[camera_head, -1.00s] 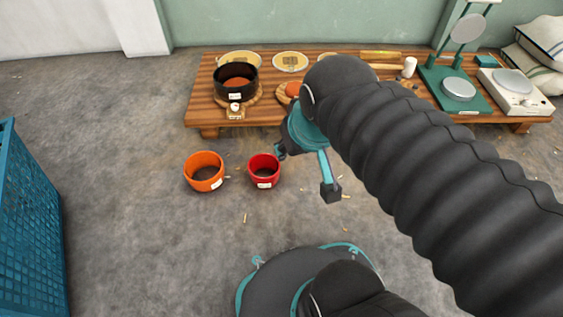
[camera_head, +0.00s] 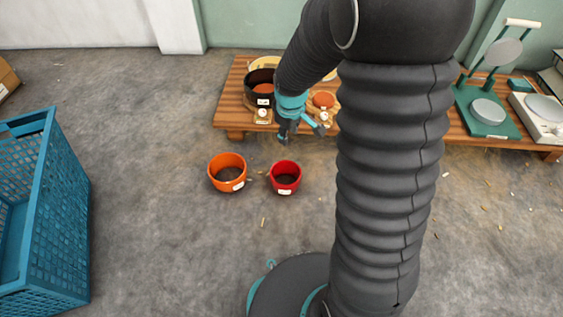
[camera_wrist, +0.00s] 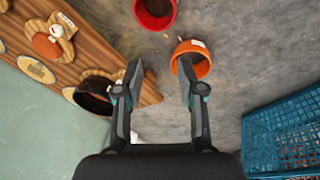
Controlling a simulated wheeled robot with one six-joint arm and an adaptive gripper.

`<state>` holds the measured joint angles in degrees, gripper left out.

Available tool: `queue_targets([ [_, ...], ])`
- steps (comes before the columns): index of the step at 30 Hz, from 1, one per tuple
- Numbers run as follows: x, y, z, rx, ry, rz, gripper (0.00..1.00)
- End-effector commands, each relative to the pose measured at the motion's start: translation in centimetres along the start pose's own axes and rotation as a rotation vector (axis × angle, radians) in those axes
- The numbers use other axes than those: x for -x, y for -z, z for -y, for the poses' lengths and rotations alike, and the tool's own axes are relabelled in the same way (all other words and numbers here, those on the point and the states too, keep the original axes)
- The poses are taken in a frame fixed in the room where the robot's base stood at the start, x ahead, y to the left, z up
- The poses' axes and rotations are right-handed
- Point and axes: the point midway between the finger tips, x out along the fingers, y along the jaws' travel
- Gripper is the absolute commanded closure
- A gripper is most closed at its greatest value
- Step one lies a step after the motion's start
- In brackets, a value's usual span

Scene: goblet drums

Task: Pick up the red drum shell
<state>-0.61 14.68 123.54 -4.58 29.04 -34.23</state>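The red drum shell (camera_head: 285,178) stands upright on the concrete floor, a small open cylinder with a white label, just right of the orange drum shell (camera_head: 228,173). In the wrist view the red shell (camera_wrist: 155,14) is at the top edge, partly cut off, and the orange shell (camera_wrist: 192,58) is beyond the right fingertip. My gripper (camera_head: 300,130) is above and behind the red shell, apart from it, near the front edge of the low table. In the wrist view my gripper (camera_wrist: 160,78) is open, with nothing between its fingers.
The low wooden table (camera_head: 232,113) holds a black drum shell (camera_head: 258,82), round pieces and green stands (camera_head: 490,110). A blue crate (camera_head: 60,200) stands at the left. Floor around the two shells is mostly clear, with scattered chips.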

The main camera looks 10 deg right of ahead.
Motion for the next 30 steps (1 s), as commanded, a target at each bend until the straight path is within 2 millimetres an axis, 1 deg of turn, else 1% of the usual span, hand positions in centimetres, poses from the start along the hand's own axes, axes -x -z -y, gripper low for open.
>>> queue_targets([
  [1, -1.9, 0.3, -0.1, 0.033, 0.013, 0.017, 0.61],
  [5, -6.7, 1.0, -0.3, 0.128, 0.037, 0.043, 0.61],
  [9, -12.2, 1.2, 0.0, 0.227, 0.067, 0.068, 0.61],
  [12, -15.8, 1.0, 0.4, 0.293, 0.087, 0.081, 0.61],
  [15, -18.7, 0.6, 0.9, 0.348, 0.104, 0.091, 0.61],
  [18, -20.8, 0.3, 1.4, 0.387, 0.117, 0.097, 0.61],
  [26, -23.9, -0.2, 2.0, 0.421, 0.128, 0.101, 0.61],
  [30, -26.4, -0.6, 2.3, 0.420, 0.129, 0.101, 0.61],
])
